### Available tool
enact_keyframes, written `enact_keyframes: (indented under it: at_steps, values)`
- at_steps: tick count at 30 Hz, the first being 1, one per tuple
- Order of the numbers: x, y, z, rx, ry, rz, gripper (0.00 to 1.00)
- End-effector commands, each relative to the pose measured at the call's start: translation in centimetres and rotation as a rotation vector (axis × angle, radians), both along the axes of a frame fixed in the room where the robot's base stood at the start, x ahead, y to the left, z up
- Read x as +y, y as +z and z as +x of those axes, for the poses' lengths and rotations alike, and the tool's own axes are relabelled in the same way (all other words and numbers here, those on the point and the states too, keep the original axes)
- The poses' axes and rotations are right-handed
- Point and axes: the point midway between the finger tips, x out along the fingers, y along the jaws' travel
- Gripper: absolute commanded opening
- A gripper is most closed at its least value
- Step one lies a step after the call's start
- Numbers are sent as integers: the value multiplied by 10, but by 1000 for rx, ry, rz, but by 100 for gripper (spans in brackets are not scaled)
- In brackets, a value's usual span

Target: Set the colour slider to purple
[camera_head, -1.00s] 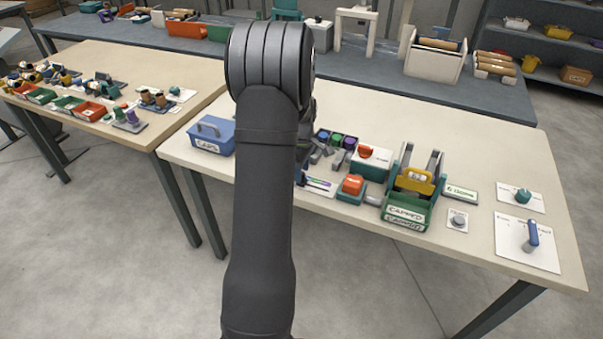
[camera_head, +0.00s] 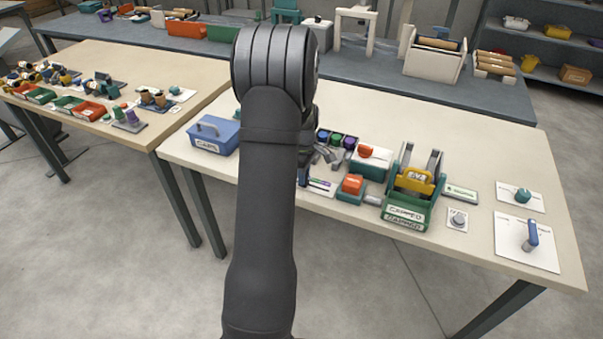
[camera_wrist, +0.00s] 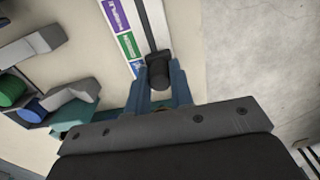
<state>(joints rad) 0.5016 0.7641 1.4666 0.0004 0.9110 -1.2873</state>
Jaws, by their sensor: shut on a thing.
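The colour slider is a white strip with a dark slot (camera_wrist: 148,24) in the wrist view. Its labels run from purple (camera_wrist: 115,14) at the top, through green (camera_wrist: 126,44), to a blue-violet one (camera_wrist: 138,67) lowest. The black slider knob (camera_wrist: 158,70) is at the lower part of the visible slot, beside the blue-violet label. My gripper (camera_wrist: 160,84) is shut on the knob, with a blue finger on each side of it. In the head view the slider strip (camera_head: 320,184) is partly hidden by my arm.
Coloured caps, such as a green one (camera_wrist: 11,90), sit in holders left of the slider. A blue box (camera_head: 213,137) stands left.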

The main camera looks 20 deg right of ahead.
Motion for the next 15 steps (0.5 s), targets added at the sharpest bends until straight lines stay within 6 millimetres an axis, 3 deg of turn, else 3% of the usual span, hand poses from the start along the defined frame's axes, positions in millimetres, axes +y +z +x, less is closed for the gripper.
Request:
enact_keyframes:
  at_steps: [9, 15]
  values:
    - [-45, 1, -44, -1, -3, -1, 0]
    - [-49, 1, -49, 0, -1, -1, 0]
